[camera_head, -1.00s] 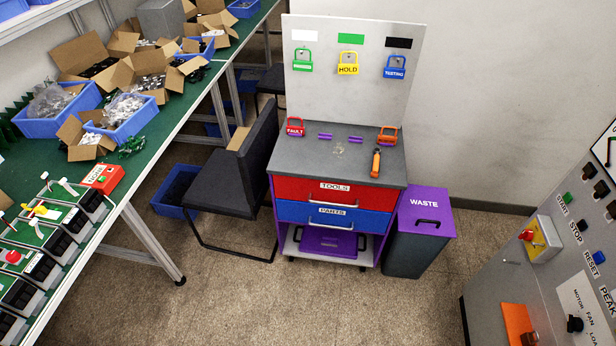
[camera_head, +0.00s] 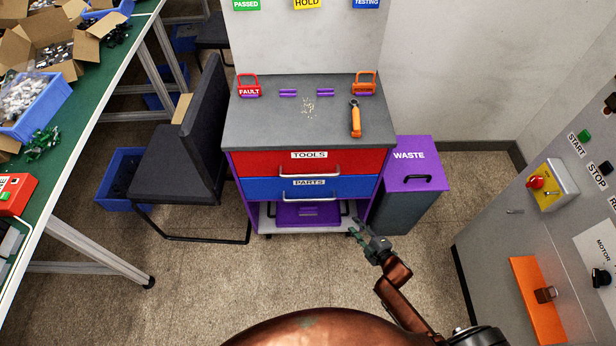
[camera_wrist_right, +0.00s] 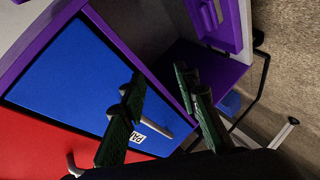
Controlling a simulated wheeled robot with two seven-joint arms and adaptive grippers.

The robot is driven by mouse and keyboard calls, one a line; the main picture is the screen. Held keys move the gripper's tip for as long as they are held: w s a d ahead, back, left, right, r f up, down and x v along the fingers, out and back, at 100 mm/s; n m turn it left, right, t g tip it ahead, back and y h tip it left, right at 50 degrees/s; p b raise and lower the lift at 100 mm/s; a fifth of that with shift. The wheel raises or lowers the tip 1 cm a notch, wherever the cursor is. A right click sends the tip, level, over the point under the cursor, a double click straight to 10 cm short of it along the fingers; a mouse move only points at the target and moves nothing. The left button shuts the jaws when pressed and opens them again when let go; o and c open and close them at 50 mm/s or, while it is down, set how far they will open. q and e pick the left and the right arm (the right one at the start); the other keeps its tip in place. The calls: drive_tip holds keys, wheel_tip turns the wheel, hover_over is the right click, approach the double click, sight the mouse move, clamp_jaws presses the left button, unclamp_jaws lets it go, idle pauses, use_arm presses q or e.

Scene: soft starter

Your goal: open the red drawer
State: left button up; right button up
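The red drawer (camera_head: 262,163), labelled TOOLS, is the upper drawer of the cabinet and looks closed. Its silver handle (camera_head: 310,174) runs along its lower front. In the right wrist view the red drawer (camera_wrist_right: 45,143) is at the lower left, with a handle end partly in view. My right gripper (camera_head: 358,229) is in front of the cabinet's lower right side, apart from the red drawer. In the right wrist view its two green-padded fingers (camera_wrist_right: 160,100) are spread, with nothing held between them. My left gripper is not in view.
The blue PARTS drawer (camera_head: 262,188) sits directly below, with a purple box (camera_head: 308,215) on the bottom shelf. A WASTE bin (camera_head: 408,205) stands at right, a black chair (camera_head: 185,160) at left. A grey control cabinet (camera_head: 500,250) is far right. An orange-handled tool (camera_head: 355,118) lies on top.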

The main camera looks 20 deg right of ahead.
drive_tip(key=w+a+r+n+t+y+b, duration=0.1)
drive_tip(key=w+a+r+n+y+b, duration=0.15)
drive_tip(key=r, duration=0.35)
drive_tip(key=w+a+r+n+t+y+b, duration=0.1)
drive_tip(key=w+a+r+n+t, duration=0.1)
drive_tip(key=w+a+r+n, duration=0.35)
drive_tip(key=n+y+b, duration=0.2)
drive_tip(key=n+y, duration=0.1)
approach(311, 175)
drive_tip(key=w+f, duration=0.2)
drive_tip(key=shift+t+y, duration=0.3)
drive_tip(key=shift+y, duration=0.05)
drive_tip(key=x, duration=0.2)
drive_tip(key=b+x, duration=0.1)
drive_tip(key=x, duration=0.4)
drive_tip(key=shift+a+r, duration=0.3)
drive_tip(key=shift+a, duration=0.1)
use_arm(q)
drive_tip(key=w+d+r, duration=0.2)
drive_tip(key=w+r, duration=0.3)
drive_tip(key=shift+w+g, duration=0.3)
use_arm(e)
drive_tip(key=shift+w+a+r, duration=0.15)
drive_tip(key=shift+w+a, duration=0.1)
drive_tip(key=shift+w, duration=0.15)
drive_tip(key=shift+c, duration=0.7)
clamp_jaws()
